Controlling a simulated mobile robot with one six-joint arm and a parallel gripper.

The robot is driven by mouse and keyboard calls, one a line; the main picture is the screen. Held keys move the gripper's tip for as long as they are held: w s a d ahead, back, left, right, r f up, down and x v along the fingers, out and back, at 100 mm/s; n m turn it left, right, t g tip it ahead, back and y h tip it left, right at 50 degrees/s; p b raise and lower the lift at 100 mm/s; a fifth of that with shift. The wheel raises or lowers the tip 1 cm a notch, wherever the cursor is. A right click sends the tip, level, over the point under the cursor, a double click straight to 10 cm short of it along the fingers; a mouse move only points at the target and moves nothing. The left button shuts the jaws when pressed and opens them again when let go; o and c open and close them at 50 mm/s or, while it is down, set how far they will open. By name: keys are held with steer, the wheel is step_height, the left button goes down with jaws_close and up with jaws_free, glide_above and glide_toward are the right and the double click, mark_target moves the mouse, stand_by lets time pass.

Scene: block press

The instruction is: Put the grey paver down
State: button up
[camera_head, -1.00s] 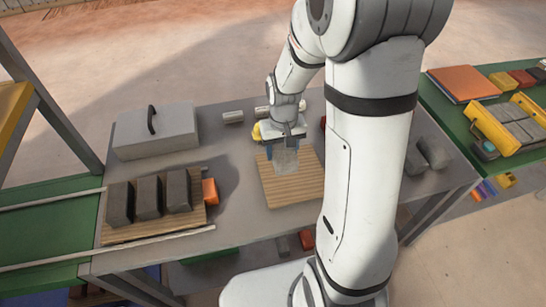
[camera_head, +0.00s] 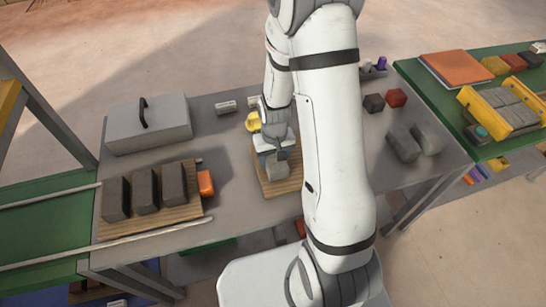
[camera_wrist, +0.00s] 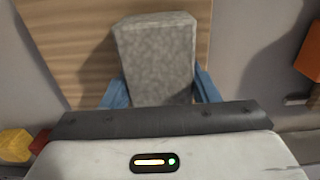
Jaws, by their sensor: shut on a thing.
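The grey paver (camera_wrist: 158,62) is a speckled light grey block between the two blue fingers of my gripper (camera_wrist: 160,90) in the wrist view. My gripper is shut on it. In the head view the paver (camera_head: 276,168) shows below my gripper (camera_head: 274,158), over the wooden board (camera_head: 282,188). The board also fills the background in the wrist view (camera_wrist: 75,40). I cannot tell whether the paver touches the board. My arm hides the board's right part in the head view.
Left of the board, another wooden board (camera_head: 150,222) holds three dark blocks (camera_head: 146,188), with an orange block (camera_head: 206,183) beside it. A grey lidded box (camera_head: 148,124) stands behind. Two grey blocks (camera_head: 415,141) lie at right. A yellow crate (camera_head: 500,108) holds pavers on the green table.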

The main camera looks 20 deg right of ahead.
mark_target(274, 156)
steer(key=shift+f, duration=0.1)
steer(key=o, duration=1.6)
step_height(274, 156, up, 12)
steer(key=r, duration=0.1)
steer(key=s+r+t, duration=0.1)
steer(key=s+r, duration=0.6)
steer(key=s+r+t, duration=0.2)
steer(key=s+r, duration=0.4)
steer(key=s, duration=0.1)
steer(key=shift+s+a+r, duration=0.15)
steer(key=shift+r, duration=0.25)
